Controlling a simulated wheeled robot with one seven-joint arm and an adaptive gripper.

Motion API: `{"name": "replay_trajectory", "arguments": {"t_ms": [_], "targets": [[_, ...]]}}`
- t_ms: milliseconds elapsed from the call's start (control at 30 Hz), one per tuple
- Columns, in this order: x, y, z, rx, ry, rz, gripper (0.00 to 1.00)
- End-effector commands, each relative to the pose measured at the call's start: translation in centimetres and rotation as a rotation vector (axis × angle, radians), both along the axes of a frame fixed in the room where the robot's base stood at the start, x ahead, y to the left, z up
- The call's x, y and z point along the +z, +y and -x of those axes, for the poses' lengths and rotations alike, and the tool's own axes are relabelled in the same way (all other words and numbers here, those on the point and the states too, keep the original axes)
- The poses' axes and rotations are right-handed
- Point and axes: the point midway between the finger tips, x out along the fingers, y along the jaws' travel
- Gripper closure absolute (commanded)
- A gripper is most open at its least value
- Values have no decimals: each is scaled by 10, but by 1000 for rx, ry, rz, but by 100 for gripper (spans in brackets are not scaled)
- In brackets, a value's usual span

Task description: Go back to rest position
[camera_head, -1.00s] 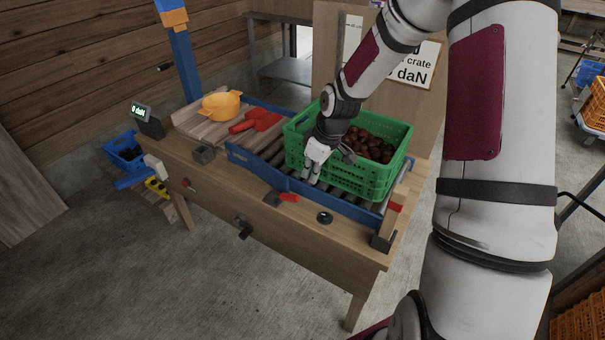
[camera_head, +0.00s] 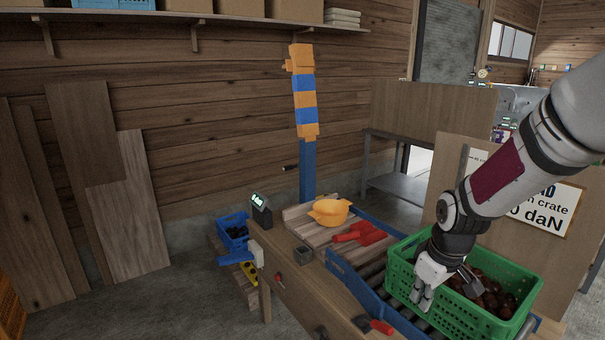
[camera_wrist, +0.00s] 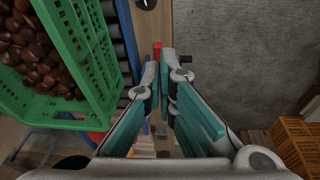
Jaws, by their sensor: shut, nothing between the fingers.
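My gripper (camera_head: 421,301) hangs pointing down beside the near left side of the green crate (camera_head: 405,285). Its fingers are shut with nothing between them. The wrist view also shows the gripper (camera_wrist: 167,65), with the green crate (camera_wrist: 88,50) to its left. The crate stands on the roller bench and holds brown chestnuts (camera_head: 490,295). My arm comes down from the right over the crate.
A blue and orange post (camera_head: 306,120) stands behind. A blue crate (camera_head: 233,232) sits low at left. Orange crates (camera_wrist: 300,145) show at lower right in the wrist view.

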Motion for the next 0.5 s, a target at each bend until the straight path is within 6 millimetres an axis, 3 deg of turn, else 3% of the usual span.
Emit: {"name": "replay_trajectory", "arguments": {"t_ms": [33, 200, 500], "targets": [[20, 4, 10, -18, -8, 24, 100], [72, 17, 48, -109, -23, 67, 100], [141, 42, 129, -282, -85, 64, 100]]}}
